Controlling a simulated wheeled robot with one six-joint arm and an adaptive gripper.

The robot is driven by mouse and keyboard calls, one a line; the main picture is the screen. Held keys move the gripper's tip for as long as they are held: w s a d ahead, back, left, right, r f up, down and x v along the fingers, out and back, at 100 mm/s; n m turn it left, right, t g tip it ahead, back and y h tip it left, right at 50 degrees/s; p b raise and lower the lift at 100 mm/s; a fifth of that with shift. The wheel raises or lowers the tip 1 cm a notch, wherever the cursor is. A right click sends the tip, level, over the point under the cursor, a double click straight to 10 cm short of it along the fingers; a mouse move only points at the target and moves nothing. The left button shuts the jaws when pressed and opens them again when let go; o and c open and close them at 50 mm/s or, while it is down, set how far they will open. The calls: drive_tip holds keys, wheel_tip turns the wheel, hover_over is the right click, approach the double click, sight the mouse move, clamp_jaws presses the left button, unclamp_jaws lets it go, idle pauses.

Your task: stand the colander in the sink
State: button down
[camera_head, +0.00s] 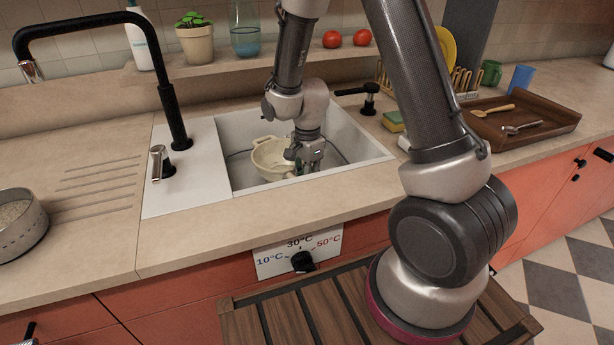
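The cream colander (268,160) is inside the white sink basin (362,150), in the left half of its bowl. Its open side faces up, and I cannot tell whether its base rests fully on the sink floor. My gripper (304,168) points down into the sink at the colander's right side, by its rim. The fingers overlap that side in the view, so I cannot tell whether they are closed on the rim or just beside it. The colander's right edge is partly hidden by the gripper.
A black tap (172,115) stands left of the bowl, and a small black spout (368,97) behind it. A sponge (393,121) lies right of the sink. A metal pot (20,228) stands far left, a brown tray (520,122) at right. A potted plant (196,42) is on the ledge.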

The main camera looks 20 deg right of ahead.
drive_tip(key=shift+f, duration=0.45)
idle(0.4)
drive_tip(key=c, duration=1.4)
unclamp_jaws()
drive_tip(key=shift+o, duration=0.2)
drive_tip(key=shift+r, duration=0.1)
